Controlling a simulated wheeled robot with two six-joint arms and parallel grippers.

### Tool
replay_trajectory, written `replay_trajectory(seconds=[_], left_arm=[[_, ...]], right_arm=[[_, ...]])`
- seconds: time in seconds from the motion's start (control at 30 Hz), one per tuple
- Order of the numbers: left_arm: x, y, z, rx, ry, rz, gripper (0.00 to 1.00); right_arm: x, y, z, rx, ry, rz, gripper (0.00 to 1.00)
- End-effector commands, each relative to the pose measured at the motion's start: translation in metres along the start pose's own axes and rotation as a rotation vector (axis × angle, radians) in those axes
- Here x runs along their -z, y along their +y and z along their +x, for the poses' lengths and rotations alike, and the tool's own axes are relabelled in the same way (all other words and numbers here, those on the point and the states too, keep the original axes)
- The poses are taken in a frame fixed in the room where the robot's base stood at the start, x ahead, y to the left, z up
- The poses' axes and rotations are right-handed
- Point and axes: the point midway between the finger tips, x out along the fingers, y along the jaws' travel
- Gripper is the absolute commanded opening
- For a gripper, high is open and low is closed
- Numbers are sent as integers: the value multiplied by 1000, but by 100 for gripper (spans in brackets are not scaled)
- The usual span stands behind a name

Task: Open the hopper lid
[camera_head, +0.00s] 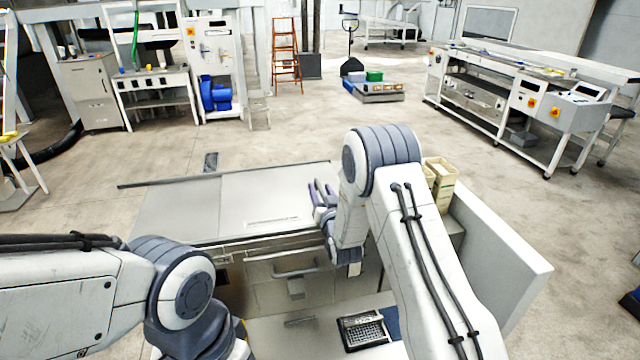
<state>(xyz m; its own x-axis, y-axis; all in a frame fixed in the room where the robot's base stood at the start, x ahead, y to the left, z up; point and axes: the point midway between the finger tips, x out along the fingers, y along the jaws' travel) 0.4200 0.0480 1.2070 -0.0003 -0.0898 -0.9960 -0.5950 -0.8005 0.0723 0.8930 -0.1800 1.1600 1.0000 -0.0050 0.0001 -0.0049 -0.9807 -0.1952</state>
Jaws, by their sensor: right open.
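The sheeter (180,208) stands right in front of me with a flat grey metal top. The top has a seam between a left and a right panel; the right panel (262,200) carries a small printed line near its front edge. I cannot tell for sure which panel is the hopper lid. A bar handle (296,270) shows on the front face below the top. My right gripper (319,188) is open and empty over the right part of the top, fingers pointing away from me. Whether it touches the top is unclear. My left arm is at lower left; its gripper is out of view.
Cream bins (440,178) stand at the machine's right, beside a pale side panel (500,250). A keypad-like device (363,331) lies on the lower front shelf. Open floor surrounds the machine; a long workbench (510,95) stands farther off at right.

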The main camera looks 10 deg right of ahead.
Motion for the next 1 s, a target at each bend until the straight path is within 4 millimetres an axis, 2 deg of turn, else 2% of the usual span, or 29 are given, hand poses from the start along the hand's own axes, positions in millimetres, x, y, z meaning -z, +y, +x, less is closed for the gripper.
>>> replay_trajectory(seconds=[0.13,0.4,0.43,0.53,0.57,1.0], left_arm=[[0,0,-4,0,0,1,50],[0,0,-4,0,0,1,50],[0,0,-4,0,0,1,50],[0,0,-4,0,0,1,50],[0,0,-4,0,0,1,50],[0,0,-4,0,0,1,50]], right_arm=[[0,1,8,-1,-1,0,47],[0,1,9,-1,-1,0,47],[0,1,9,-1,-1,0,43],[0,1,9,-1,-1,0,5],[0,1,9,-1,0,0,0],[0,1,9,-1,0,1,0]])
